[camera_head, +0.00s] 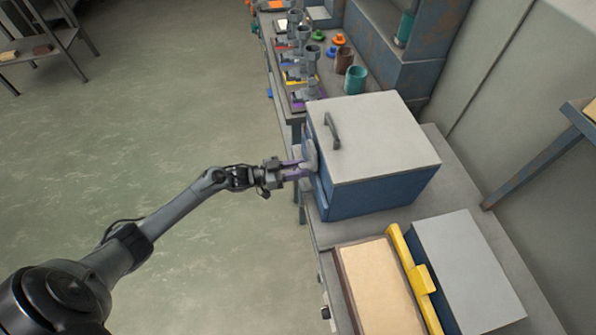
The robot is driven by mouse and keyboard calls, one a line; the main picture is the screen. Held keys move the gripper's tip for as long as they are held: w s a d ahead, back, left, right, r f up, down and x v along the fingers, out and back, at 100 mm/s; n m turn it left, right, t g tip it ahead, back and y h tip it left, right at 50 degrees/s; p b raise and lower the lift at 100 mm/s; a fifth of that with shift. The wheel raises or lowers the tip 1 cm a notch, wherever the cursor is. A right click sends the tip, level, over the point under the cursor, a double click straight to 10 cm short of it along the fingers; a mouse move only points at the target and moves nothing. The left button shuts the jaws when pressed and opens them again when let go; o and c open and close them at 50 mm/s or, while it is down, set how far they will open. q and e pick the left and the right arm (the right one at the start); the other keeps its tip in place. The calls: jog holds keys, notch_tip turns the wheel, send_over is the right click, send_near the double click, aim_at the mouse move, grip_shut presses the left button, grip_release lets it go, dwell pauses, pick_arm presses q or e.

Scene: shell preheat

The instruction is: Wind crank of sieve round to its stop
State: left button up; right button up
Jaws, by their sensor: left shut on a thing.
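A blue box with a light grey top (375,130) stands on the bench; it may be the sieve, but I cannot tell for sure. A grey rounded part (311,155) shows at its left face, apparently the crank. My left gripper (298,170) has purple fingers and reaches in from the left at this part. It is shut on the crank there; the grip itself is mostly hidden by the fingers. The crank's angle and its stop cannot be made out. My right gripper is not in view.
A dark handle (331,130) stands up on the box top. In front lie a tan panel (380,288), a yellow bar (415,280) and a grey-topped blue block (468,270). Behind, the bench holds teal (355,79) and brown cups. The floor at left is open.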

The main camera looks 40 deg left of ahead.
pick_arm(q)
jog(key=shift+w+a+f+m+b, duration=0.3)
jog(key=shift+m+b, duration=0.65)
jog(key=shift+m, duration=0.7)
jog(key=shift+w+a+f+m+b, duration=0.2)
jog(key=shift+a+m+b, duration=0.25)
jog(key=shift+m+b, duration=0.8)
jog(key=shift+w+a+f+m+b, duration=0.2)
jog(key=shift+w+a+m+b, duration=0.3)
jog(key=shift+m, duration=1.5)
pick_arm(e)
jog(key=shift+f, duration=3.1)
pick_arm(q)
jog(key=shift+s+d, duration=0.1)
jog(key=shift+s, duration=0.1)
jog(key=o, duration=0.8)
jog(key=shift+o, duration=1.3)
jog(key=shift+w+r, duration=0.1)
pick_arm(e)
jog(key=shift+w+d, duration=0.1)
pick_arm(q)
jog(key=shift+d, duration=0.1)
jog(key=p+v, duration=0.1)
jog(key=v, duration=1)
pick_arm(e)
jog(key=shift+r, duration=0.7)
